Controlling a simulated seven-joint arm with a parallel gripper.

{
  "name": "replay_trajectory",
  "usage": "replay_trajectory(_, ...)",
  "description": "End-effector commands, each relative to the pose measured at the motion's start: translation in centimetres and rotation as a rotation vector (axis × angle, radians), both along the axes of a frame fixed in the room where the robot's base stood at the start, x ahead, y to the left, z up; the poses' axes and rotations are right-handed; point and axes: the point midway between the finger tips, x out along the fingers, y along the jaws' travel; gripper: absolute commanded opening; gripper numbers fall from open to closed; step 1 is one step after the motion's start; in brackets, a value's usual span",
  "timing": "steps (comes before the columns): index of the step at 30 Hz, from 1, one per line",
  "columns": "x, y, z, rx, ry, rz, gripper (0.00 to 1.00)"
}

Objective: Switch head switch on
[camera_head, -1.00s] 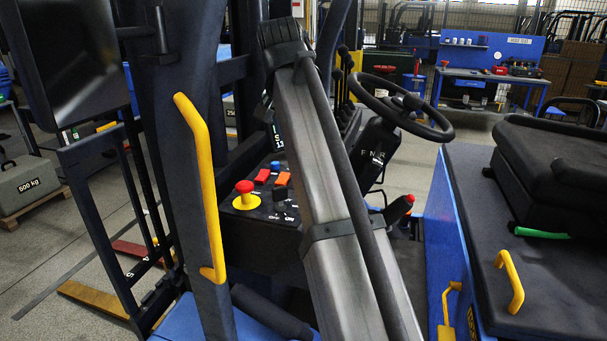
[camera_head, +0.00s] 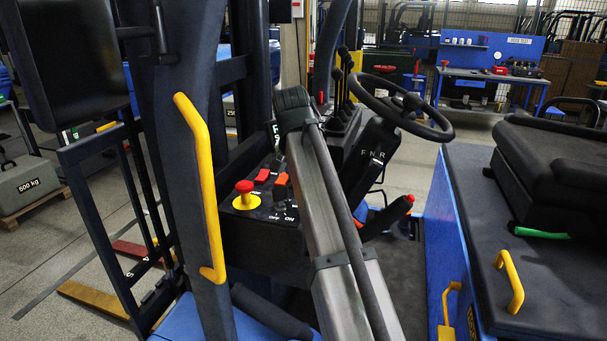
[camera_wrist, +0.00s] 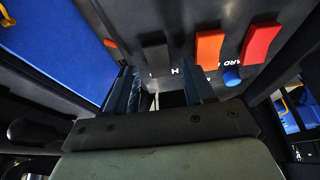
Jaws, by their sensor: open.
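The dark control panel (camera_head: 245,232) carries a red button on a yellow base (camera_head: 244,195), a red rocker (camera_head: 262,175) and an orange rocker (camera_head: 281,179). OFF and ON are printed beside a small black switch (camera_head: 280,192). In the wrist view, a dark rocker (camera_wrist: 155,54), the orange rocker (camera_wrist: 210,49) and the red rocker (camera_wrist: 260,42) stand in a row. A lone H shows near the dark rocker; the rest of that label is hidden, so I cannot tell which is the head switch. My gripper (camera_wrist: 165,88) is open below the dark rocker, apparently empty. My arm hides it in the head view.
A yellow handrail (camera_head: 208,190) stands left of the panel. The steering wheel (camera_head: 400,103) and black levers (camera_head: 343,85) are behind and right. The black seat (camera_head: 557,160) is at the right.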

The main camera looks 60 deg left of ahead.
Motion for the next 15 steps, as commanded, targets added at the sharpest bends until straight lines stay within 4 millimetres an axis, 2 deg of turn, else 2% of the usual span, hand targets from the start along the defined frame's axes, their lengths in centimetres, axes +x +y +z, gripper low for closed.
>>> replay_trajectory(12,0.2,0.19,-0.63,0.0,0.0,0.0,0.53)
replay_trajectory(15,0.19,0.18,-0.63,0.0,0.0,0.0,0.46)
